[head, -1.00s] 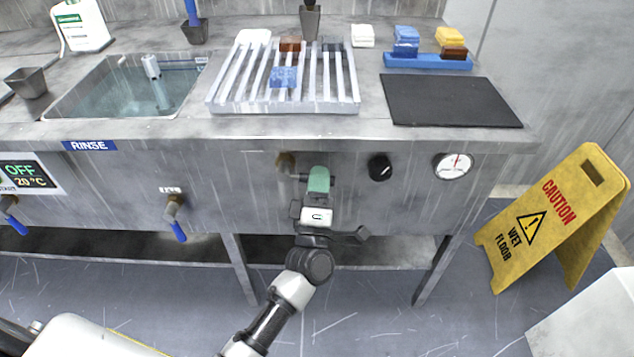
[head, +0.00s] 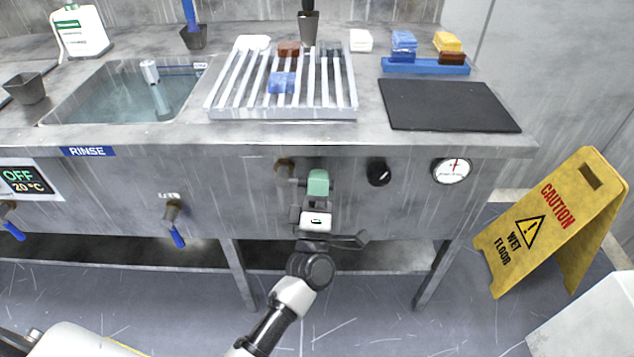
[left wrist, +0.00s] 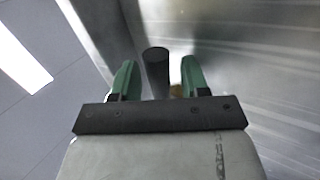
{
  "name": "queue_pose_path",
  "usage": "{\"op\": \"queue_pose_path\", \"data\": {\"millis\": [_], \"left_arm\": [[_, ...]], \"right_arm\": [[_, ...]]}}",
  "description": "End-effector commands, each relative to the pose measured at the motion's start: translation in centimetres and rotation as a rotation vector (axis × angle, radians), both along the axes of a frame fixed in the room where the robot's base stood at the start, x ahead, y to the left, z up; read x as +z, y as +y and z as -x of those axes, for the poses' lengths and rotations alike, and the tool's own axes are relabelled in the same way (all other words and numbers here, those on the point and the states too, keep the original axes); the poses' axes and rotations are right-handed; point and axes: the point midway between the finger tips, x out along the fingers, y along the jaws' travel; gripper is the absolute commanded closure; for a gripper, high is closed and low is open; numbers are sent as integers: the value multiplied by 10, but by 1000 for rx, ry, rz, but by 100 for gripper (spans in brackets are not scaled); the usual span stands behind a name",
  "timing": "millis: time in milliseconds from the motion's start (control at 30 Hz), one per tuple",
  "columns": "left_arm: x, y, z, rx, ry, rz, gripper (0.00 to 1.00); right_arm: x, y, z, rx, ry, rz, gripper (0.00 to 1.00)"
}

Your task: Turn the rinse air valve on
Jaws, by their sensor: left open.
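A brass valve (head: 284,169) sits on the steel front panel below the slotted rack. My left gripper (head: 318,182), with green fingers, is just right of it, in front of the panel, and hides part of what lies behind. In the left wrist view, the open fingers (left wrist: 157,80) stand either side of a dark round bar (left wrist: 157,68), with gaps on both sides. A small brass part (left wrist: 176,90) shows near the right finger. I cannot tell for sure that the bar is the air valve's handle. My right gripper is not in view.
A black knob (head: 379,171) and a round gauge (head: 452,171) are right of the gripper. A blue-handled valve (head: 174,215) hangs to the left, below the RINSE sign (head: 88,151) and water basin (head: 92,104). A yellow wet-floor sign (head: 552,222) stands at the right.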

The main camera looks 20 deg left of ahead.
Motion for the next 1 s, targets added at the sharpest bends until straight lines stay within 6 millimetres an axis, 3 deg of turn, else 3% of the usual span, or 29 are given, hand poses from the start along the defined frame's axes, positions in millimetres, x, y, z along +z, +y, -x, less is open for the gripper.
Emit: {"op": "queue_pose_path", "data": {"millis": [167, 600, 1000], "left_arm": [[-8, -2, 10, -1, 2, -2, 55], [-52, -15, 76, -1, 2, 0, 55], [-60, -18, 89, 0, 0, 0, 55]], "right_arm": [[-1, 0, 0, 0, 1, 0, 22], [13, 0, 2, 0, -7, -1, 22], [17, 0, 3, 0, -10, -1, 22]]}}
